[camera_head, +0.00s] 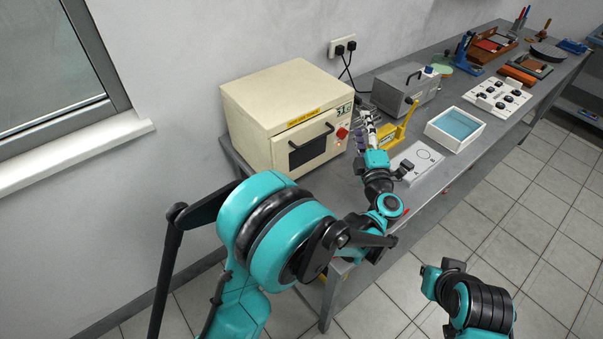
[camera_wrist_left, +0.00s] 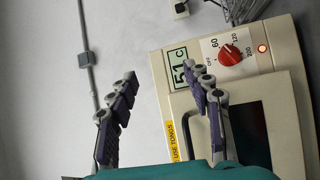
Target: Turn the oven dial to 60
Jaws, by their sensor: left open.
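The cream oven (camera_head: 246,112) stands on the left end of the bench. Its red dial (camera_head: 342,133) is at the front's right side, under a small display (camera_head: 343,109). In the left wrist view the dial (camera_wrist_left: 230,54) is surrounded by marks for 60, 120 and 200; its pointer setting is too small to read surely. The display (camera_wrist_left: 179,68) appears to read 51 C. My left gripper (camera_head: 365,127) is open and empty close to the dial. In the wrist view its fingers (camera_wrist_left: 160,74) are spread, with the dial beyond the right finger, apart from it.
An orange light (camera_wrist_left: 261,47) glows near the dial. The oven door has a black handle (camera_head: 311,137). A yellow stand (camera_head: 385,131), a white plate (camera_head: 424,157), a grey metal box (camera_head: 405,90) and a blue-lined tray (camera_head: 455,128) stand right of the oven.

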